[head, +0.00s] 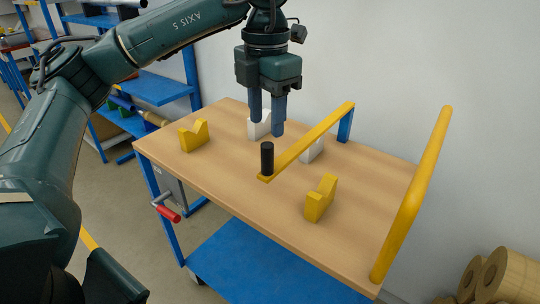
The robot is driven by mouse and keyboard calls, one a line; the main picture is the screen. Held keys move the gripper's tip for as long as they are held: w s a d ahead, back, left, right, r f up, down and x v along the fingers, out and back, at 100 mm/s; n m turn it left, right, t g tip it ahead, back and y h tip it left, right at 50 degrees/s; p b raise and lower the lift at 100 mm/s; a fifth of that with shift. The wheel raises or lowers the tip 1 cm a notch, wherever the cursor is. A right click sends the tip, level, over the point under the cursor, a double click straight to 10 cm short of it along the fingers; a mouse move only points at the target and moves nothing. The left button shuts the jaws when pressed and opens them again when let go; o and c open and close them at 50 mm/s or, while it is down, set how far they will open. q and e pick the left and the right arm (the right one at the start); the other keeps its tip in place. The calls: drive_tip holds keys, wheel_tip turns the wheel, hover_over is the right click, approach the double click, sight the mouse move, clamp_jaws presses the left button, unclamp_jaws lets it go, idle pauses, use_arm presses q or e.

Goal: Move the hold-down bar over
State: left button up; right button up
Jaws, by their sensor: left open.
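The hold-down bar (310,137) is a long yellow bar above the wooden tabletop. Its far end meets a blue post (345,126) at the back of the table. Its near end carries an upright black handle (267,158). My left gripper (267,125) points down, open and empty, above the table and behind the handle in the picture. I see no contact between the fingers and the bar or handle. My right gripper is not in view.
Yellow V-blocks stand at the left (194,136) and front right (321,198), with white blocks (259,126) behind. A yellow rail (412,195) rises at the table's right end. A red-handled crank (168,212) sticks out at the front left. Bare tabletop (225,170) lies left of the handle.

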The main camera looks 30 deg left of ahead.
sight(267, 145)
use_arm(q)
wheel_tip(267, 145, down, 9)
drive_tip(key=shift+r, duration=0.2)
clamp_jaws()
idle(0.5)
